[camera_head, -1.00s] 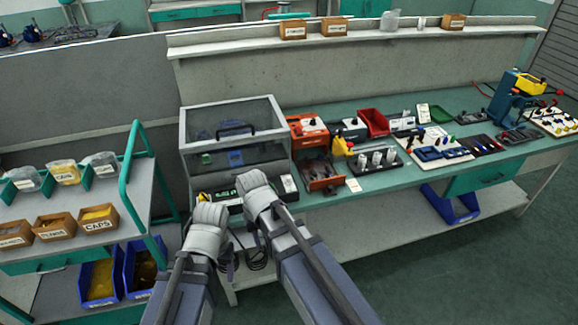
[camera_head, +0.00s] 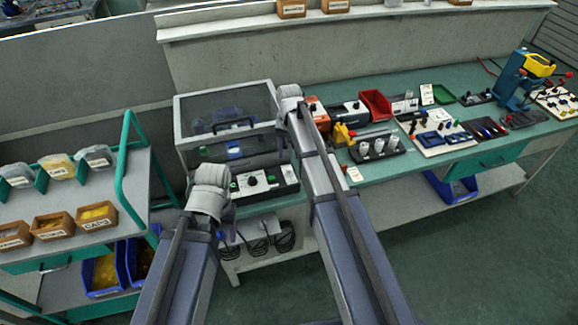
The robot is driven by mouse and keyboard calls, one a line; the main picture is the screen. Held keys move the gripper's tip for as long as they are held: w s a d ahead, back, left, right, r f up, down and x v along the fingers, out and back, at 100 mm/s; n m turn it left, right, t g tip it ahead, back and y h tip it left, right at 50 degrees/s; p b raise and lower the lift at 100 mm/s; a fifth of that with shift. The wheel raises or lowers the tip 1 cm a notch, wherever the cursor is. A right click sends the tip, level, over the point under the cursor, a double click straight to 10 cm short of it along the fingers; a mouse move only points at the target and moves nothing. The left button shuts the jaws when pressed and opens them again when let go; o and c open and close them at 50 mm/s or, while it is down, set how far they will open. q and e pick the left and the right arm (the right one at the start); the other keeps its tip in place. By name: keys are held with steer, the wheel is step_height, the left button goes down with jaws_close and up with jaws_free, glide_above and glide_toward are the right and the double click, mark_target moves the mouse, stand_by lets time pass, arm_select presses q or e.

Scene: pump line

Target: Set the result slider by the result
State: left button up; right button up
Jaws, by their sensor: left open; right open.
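The control panel (camera_head: 262,183) sits at the front of the bench below the clear-lidded test box (camera_head: 228,128). It has a white face with black knobs and a green button. I cannot make out which part of it is the result slider. My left gripper (camera_head: 212,174) is open and empty at the panel's left end, covering part of it. My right gripper (camera_head: 289,94) is open, raised by the test box's right edge; its arm hides part of the bench behind it.
A green-framed trolley (camera_head: 128,170) with bins stands at the left. An orange device (camera_head: 318,114), a red bin (camera_head: 376,104) and a rack of white cylinders (camera_head: 378,148) stand right of my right arm. Cables hang under the bench front.

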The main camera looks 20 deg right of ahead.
mark_target(289, 168)
step_height(289, 168, down, 7)
steer(key=b, duration=0.6)
steer(key=shift+r, duration=0.1)
steer(key=shift+r, duration=0.1)
steer(key=shift+c, duration=0.3)
jaws_close()
stand_by(0.7)
